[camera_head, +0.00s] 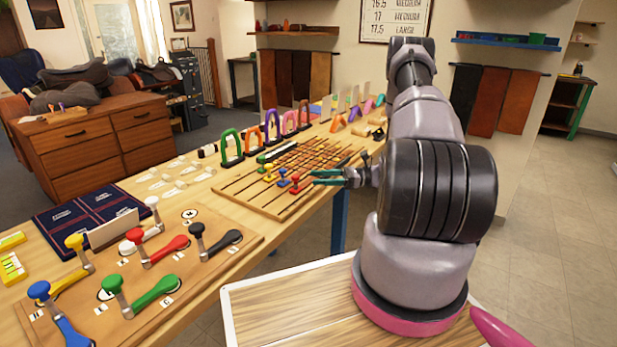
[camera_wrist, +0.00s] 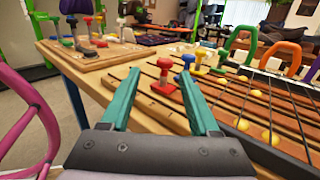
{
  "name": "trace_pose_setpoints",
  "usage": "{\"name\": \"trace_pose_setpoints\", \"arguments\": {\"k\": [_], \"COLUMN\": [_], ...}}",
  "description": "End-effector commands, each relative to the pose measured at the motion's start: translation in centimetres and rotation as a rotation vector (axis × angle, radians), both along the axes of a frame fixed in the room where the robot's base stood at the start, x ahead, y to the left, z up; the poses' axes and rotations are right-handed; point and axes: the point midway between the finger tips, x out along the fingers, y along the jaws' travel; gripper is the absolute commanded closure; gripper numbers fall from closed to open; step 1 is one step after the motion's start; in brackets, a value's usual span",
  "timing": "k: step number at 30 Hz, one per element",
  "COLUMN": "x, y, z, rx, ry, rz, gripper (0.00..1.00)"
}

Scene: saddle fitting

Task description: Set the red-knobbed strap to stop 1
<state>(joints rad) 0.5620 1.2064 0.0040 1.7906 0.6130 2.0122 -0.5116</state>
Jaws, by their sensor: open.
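The red-knobbed strap's knob (camera_head: 295,181) stands upright near the front end of its slot on the wooden strap board (camera_head: 232,195). The red knob also shows in the wrist view (camera_wrist: 164,65), ahead of and between my spread fingers. My gripper (camera_head: 317,178) is open and empty, just right of the red knob in the head view. Its two teal fingers (camera_wrist: 160,72) are wide apart in the wrist view. The blue knob (camera_head: 283,176) and the yellow knob (camera_head: 268,170) stand on neighbouring slots to the left. Stop numbers cannot be read.
Yellow balls (camera_wrist: 242,124) lie under dark rods on the board. Coloured arches (camera_head: 231,147) stand behind it. A panel with several coloured levers (camera_head: 160,250) is on the near left bench. A dark blue mat (camera_head: 75,215) lies beyond it. The floor on the right is clear.

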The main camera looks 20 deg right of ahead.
Motion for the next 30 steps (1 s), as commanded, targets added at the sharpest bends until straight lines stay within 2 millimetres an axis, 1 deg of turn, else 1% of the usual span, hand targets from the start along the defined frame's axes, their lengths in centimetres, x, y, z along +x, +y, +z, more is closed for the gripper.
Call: {"name": "trace_pose_setpoints", "arguments": {"k": [1, 4, 7, 10, 14, 21, 24, 30], "x": [-1.0, -2.1, -2.6, -2.3, -1.2, 1.2, 2.0, 2.8], "y": [0.0, -0.7, -1.3, -0.9, 0.9, 4.9, 6.1, 7.4], "z": [-0.1, 0.0, 0.0, 0.1, 0.0, 0.0, 0.0, 0.0], "rx": [0.004, -0.008, -0.031, -0.038, -0.038, -0.037, -0.038, -0.037], "ry": [0.014, 0.012, 0.003, -0.003, -0.003, -0.003, -0.003, -0.003], "rz": [-0.058, -0.188, -0.268, -0.287, -0.283, -0.282, -0.283, -0.286], "gripper": [0.38, 0.38, 0.38, 0.38, 0.38, 0.38, 0.38, 0.38]}}
